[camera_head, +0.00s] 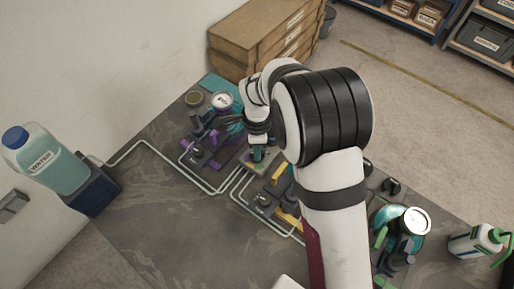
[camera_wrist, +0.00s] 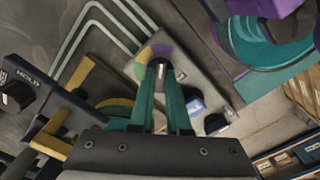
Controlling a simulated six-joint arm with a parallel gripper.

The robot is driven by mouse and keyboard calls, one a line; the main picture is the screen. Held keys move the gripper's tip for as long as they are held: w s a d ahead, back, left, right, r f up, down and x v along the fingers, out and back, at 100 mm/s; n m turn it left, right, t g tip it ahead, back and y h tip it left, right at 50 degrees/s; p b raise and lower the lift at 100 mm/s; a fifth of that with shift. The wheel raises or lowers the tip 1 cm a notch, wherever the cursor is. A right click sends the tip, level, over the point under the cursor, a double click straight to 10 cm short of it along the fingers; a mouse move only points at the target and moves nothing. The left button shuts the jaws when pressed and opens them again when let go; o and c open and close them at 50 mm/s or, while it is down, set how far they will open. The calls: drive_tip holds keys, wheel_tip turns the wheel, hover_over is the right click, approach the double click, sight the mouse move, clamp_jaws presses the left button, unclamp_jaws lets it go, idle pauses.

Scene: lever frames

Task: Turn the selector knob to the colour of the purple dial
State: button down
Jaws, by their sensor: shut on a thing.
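The selector knob (camera_wrist: 158,66) is in the wrist view, mostly hidden between my fingertips. Around it is a disc with purple (camera_wrist: 160,49), yellow and green sectors, set on a grey plate (camera_wrist: 190,72). My gripper (camera_wrist: 160,68) has two teal fingers, shut on the knob. In the head view my gripper (camera_head: 258,153) is low over the plate, between the purple and yellow lever frames. A white-faced dial (camera_head: 222,100) stands at the back of the purple frame (camera_head: 215,160); its reading is too small to tell.
A yellow lever frame (camera_head: 264,200) with a HOLD-labelled part lies close to my gripper. Another white dial (camera_head: 414,221) stands at the right on a green frame. Pale pipes (camera_head: 205,182) run along the table. A water jug (camera_head: 45,155) is at the left, a wooden crate (camera_head: 240,48) behind.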

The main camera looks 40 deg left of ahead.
idle(0.3)
drive_tip(key=c, duration=0.9)
unclamp_jaws()
wheel_tip(320, 180, up, 16)
drive_tip(key=shift+f, duration=0.1)
drive_tip(key=s+d+r+n+y, duration=0.1)
drive_tip(key=s+d+r, duration=0.15)
drive_tip(key=d, duration=0.95)
drive_tip(key=s+d+r+n, duration=0.2)
drive_tip(key=s+d, duration=0.1)
drive_tip(key=d, duration=1)
drive_tip(key=shift+n+y, duration=0.4)
drive_tip(key=shift+n, duration=0.3)
drive_tip(key=s+d+f, duration=0.1)
drive_tip(key=s, duration=0.2)
drive_tip(key=s+d+f, duration=0.1)
drive_tip(key=s+d, duration=0.1)
drive_tip(key=s, duration=0.1)
drive_tip(key=s+d+f, duration=0.1)
drive_tip(key=s+d, duration=0.1)
drive_tip(key=s, duration=0.1)
